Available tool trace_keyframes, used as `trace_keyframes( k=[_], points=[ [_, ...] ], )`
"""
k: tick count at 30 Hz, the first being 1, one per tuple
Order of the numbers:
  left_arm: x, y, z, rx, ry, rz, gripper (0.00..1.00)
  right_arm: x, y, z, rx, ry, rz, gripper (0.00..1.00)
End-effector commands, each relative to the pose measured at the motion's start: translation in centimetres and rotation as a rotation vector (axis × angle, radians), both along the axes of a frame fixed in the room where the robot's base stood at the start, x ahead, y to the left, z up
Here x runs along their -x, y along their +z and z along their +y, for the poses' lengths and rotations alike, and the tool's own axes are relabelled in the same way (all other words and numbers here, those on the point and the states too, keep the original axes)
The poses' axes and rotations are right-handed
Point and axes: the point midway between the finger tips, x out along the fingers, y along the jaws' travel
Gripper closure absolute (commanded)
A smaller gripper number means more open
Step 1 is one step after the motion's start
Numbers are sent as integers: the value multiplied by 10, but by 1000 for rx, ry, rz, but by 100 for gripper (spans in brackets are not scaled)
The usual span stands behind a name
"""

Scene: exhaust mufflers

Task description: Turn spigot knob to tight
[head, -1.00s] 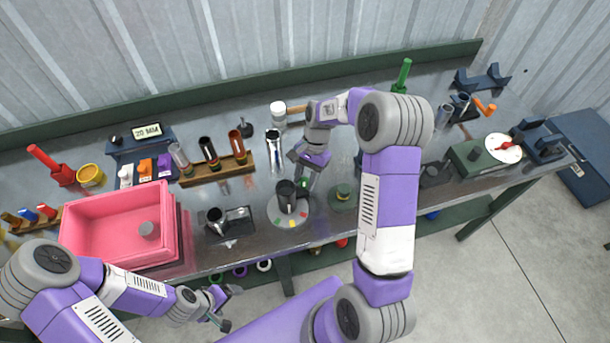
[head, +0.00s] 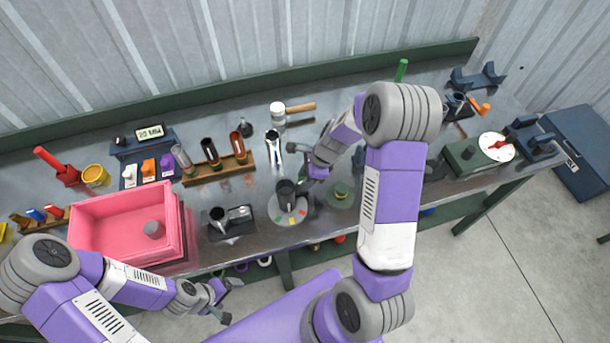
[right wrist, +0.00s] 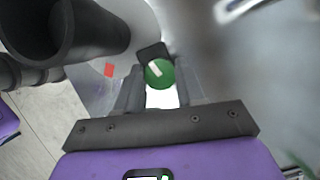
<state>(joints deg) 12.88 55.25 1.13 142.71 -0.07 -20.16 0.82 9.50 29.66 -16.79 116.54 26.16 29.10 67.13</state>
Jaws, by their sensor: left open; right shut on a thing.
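The green spigot knob (right wrist: 158,72), with a white line on its face, sits between the fingers of my right gripper (right wrist: 160,88) in the right wrist view. That gripper is shut on the knob. The line tilts to the upper left. In the head view my right gripper (head: 310,184) is beside the dark upright pipe (head: 286,188), which stands on a round grey plate (head: 288,218) with coloured marks; the knob is hidden there. In the right wrist view the pipe's open mouth (right wrist: 70,35) is at upper left, near a red mark (right wrist: 109,70). My left gripper (head: 230,300) is open and empty before the bench.
A pink bin (head: 110,200) stands on the left of the bench. A wooden rack with tubes (head: 220,172), a mallet (head: 292,108) and a chrome pipe (head: 273,142) are behind.

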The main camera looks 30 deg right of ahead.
Motion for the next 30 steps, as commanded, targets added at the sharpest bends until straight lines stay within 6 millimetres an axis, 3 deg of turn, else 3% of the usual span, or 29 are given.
trace_keyframes(
  k=[12,30],
  points=[
    [0,7,0,0,0,0,13,1,0,0,2,-241,-1,93],
    [0,8,0,0,0,0,13,1,0,0,1,-296,-1,93]
  ],
)
